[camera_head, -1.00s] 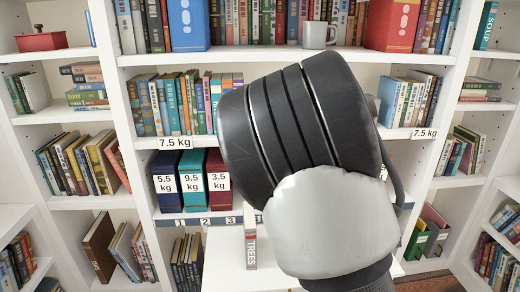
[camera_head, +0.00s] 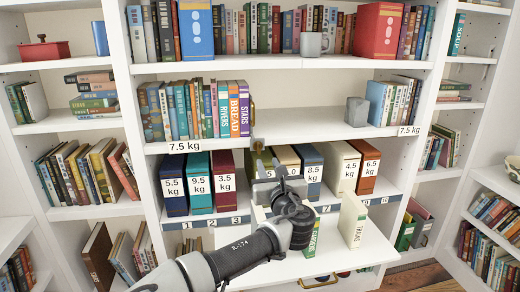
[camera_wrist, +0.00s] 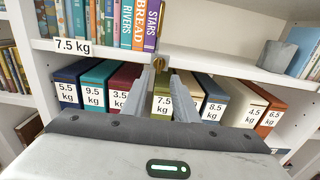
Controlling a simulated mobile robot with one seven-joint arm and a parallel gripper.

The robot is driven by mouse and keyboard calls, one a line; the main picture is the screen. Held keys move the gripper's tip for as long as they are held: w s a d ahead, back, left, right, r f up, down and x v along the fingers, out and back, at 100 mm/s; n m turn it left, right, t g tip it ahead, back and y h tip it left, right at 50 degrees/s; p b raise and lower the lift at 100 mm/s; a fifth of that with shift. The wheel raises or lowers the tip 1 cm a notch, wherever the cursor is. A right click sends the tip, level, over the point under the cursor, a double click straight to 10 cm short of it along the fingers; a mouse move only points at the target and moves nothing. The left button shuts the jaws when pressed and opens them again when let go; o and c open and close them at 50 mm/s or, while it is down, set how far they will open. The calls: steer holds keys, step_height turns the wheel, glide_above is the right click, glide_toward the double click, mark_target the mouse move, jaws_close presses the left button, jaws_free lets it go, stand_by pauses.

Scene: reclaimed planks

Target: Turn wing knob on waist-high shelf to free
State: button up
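A small brass knob (camera_wrist: 158,63) sits at the front edge of the shelf (camera_wrist: 205,62) labelled 7.5 kg, by the right end of the book row. Its wings are too small to make out. My gripper (camera_wrist: 160,72) is open, with its two grey fingertips on either side of the knob in the wrist view. I cannot tell whether they touch it. In the head view my gripper (camera_head: 258,150) reaches up to this shelf edge (camera_head: 300,138), and its fingers largely hide the knob. A brass piece (camera_head: 252,115) stands upright beside the last book.
Weight-labelled binders (camera_head: 200,184) fill the shelf below, close under my gripper. A white pull-out board (camera_head: 300,264) holds a book labelled TRAINS (camera_head: 352,220) and a green book (camera_head: 312,236). A grey block (camera_head: 357,111) stands right on the knob's shelf, with bare shelf left of it.

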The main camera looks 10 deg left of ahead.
mark_target(259, 146)
steer(key=b+x, duration=0.1)
steer(key=x, duration=1.3)
steer(key=shift+f, duration=0.1)
jaws_close()
